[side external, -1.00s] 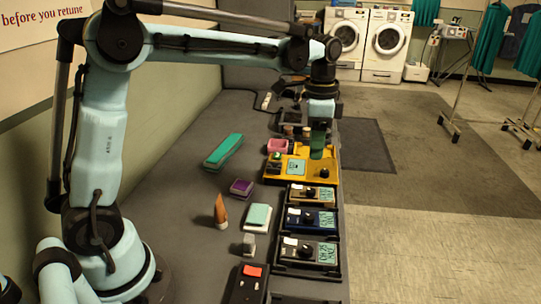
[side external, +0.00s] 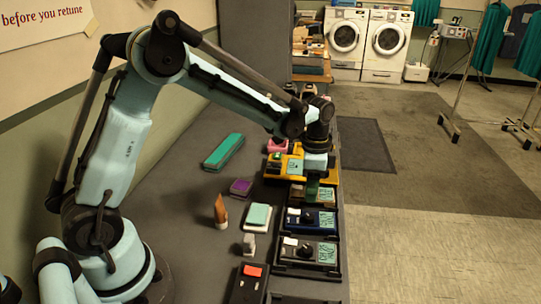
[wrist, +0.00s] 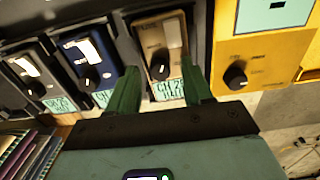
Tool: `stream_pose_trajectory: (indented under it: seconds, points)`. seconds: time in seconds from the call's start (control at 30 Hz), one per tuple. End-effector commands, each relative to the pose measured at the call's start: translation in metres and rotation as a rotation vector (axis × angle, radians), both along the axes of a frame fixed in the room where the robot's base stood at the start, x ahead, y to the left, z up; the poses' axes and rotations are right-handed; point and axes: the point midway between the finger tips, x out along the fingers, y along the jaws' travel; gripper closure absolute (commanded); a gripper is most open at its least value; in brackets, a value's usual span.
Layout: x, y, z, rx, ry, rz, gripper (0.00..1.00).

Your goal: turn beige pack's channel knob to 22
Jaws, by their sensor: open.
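The beige pack (wrist: 172,38) sits in the row of packs in the wrist view, between the blue pack (wrist: 82,52) and the yellow unit (wrist: 262,48). Its black channel knob (wrist: 160,71) shows between my fingers in that view. A teal label with handwritten figures, partly readable, is beside the knob. My gripper (wrist: 158,66) is open, one green finger on either side of the knob in the picture; I cannot tell whether they touch it.
A grey pack (side external: 309,251) with a black knob stands nearest in the row. A teal block (side external: 224,151), a purple-topped box (side external: 240,187), an orange cone (side external: 220,211) and a black box with a red top (side external: 248,283) lie on the grey bench to the left.

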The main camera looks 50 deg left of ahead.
Motion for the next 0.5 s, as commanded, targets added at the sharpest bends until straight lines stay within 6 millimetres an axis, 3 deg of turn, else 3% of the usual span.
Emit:
stream_pose_trajectory:
  seconds: [0.5]
  points:
    - [0.0,0.0,0.0006,0.0,0.0,-0.563,0.5]
